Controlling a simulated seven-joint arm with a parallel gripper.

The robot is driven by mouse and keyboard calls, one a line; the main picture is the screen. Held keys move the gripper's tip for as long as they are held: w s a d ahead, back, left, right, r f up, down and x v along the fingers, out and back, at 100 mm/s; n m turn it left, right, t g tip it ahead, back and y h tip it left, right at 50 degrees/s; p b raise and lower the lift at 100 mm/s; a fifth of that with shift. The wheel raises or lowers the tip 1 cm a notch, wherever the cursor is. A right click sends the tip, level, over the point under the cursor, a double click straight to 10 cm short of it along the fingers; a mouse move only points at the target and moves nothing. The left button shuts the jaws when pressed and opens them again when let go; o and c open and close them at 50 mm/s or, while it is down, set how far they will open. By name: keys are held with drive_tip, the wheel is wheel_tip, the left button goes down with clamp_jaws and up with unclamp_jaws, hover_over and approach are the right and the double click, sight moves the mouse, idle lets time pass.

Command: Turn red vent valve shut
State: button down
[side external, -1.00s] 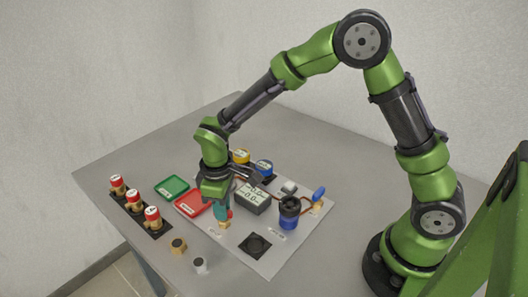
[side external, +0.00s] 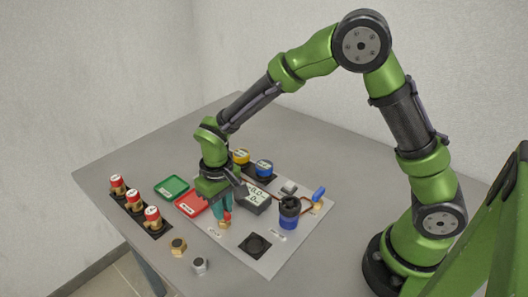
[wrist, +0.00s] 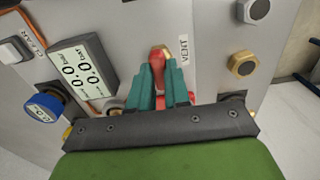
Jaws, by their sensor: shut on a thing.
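The red vent valve handle (wrist: 157,72) shows in the wrist view between the teal fingertips of my gripper (wrist: 159,92). Its brass body is just beyond, beside the VENT label (wrist: 184,50). My gripper is shut on the handle. In the side view my gripper (side external: 223,218) points down at the front edge of the grey panel (side external: 262,262). There the fingers hide most of the handle, and a little brass shows below them.
Red (side external: 191,204) and green (side external: 171,187) trays lie left. Brass (side external: 178,246) and grey (side external: 199,265) caps sit in front.

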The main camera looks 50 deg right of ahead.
idle(0.3)
drive_tip(key=c, duration=1.1)
unclamp_jaws()
drive_tip(key=shift+r, duration=0.15)
wheel_tip(320, 180, up, 17)
drive_tip(key=shift+f, duration=0.15)
drive_tip(key=s+d+r+m+t, duration=0.1)
drive_tip(key=s+d+t, duration=0.1)
drive_tip(key=s, duration=0.3)
drive_tip(key=s+d+r+m+t+y, duration=0.1)
drive_tip(key=s+d+t, duration=0.1)
drive_tip(key=s+d, duration=0.3)
drive_tip(key=s+d+r+m+t+y, duration=0.1)
drive_tip(key=s+d+t, duration=0.2)
drive_tip(key=s, duration=0.3)
drive_tip(key=shift+d+r+m, duration=0.2)
drive_tip(key=shift+d+m, duration=0.2)
drive_tip(key=shift+d, duration=0.25)
